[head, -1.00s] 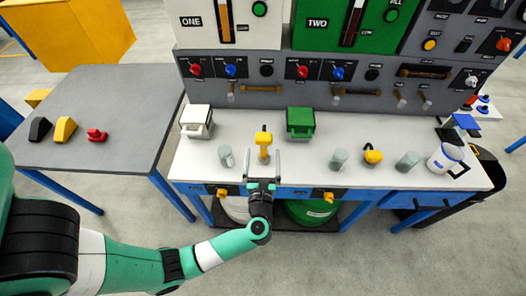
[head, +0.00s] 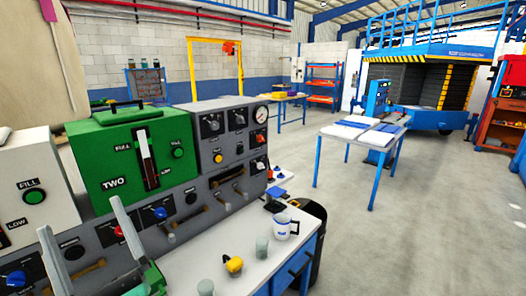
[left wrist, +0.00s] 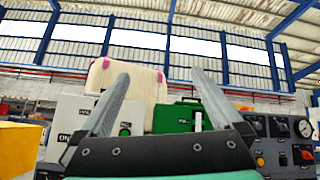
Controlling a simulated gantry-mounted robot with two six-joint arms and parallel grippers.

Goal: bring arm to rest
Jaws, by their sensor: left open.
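My left gripper (head: 91,240) is raised at the lower left of the head view, in front of the machine panel. Its two grey fingers are spread apart with nothing between them. It also shows in the left wrist view (left wrist: 158,105), fingers pointing up and wide apart. Behind it are the white box (left wrist: 75,115) marked ONE and the green box (left wrist: 178,117) marked TWO. The green box also shows in the head view (head: 110,165). My right gripper is in neither view.
The white worktop (head: 225,278) holds a yellow object (head: 233,265), grey cups (head: 262,248) and a white mug (head: 285,227). A table with blue legs (head: 340,131) stands farther right. A black bin (head: 316,215) is by the bench end. Floor at right is clear.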

